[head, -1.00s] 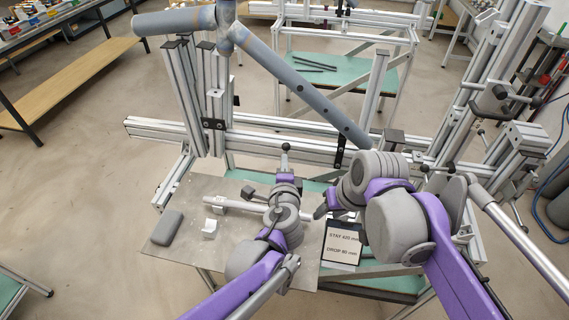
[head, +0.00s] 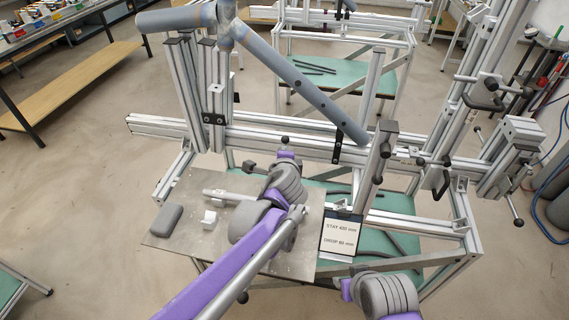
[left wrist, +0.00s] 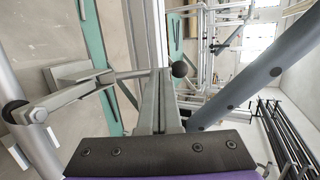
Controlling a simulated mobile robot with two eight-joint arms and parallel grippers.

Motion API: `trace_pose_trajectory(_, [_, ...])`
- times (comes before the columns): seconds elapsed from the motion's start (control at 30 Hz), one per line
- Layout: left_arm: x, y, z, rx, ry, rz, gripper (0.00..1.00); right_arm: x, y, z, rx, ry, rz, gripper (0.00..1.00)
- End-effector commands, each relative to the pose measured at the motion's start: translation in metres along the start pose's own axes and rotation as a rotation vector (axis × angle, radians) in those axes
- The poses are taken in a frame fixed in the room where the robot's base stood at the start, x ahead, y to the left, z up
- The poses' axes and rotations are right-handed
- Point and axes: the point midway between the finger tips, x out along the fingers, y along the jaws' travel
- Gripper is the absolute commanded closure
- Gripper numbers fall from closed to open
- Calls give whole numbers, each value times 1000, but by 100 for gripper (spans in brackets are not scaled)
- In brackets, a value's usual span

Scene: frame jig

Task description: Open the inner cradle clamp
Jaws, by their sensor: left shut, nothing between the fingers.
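A black ball knob (head: 285,140) shows just past the end of my left arm, in front of the long rail. It also shows in the left wrist view (left wrist: 180,69), close to the tip of my left gripper (left wrist: 172,78). That gripper is shut and empty; whether it touches the knob I cannot tell. In the head view my left wrist covers most of the gripper and whatever lies below the knob. I cannot make out the clamp's body or jaw state. My right gripper (head: 338,286) is at the bottom edge, away from the rails; its fingers are unclear.
A grey tube (head: 300,85) slants across the frame posts. A post (head: 383,145) with dark knobs stands right of the left gripper. A metal plate (head: 185,245) carries a grey block (head: 166,218) and a white piece (head: 209,217). A sign (head: 341,235) stands at its right.

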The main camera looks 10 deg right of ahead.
Motion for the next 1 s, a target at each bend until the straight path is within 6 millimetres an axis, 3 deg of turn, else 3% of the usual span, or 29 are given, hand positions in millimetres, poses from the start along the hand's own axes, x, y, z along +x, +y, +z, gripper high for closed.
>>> trace_pose_trajectory(0.2, [23,-7,-2,36,-1,192,100,5,0,5,0,-4,0,56])
trace_pose_trajectory(0.6, [48,-7,-7,101,-1,510,100,-4,0,-5,0,4,0,56])
trace_pose_trajectory(1.0, [59,-1,-9,111,-1,556,100,-6,0,-7,0,6,-1,56])
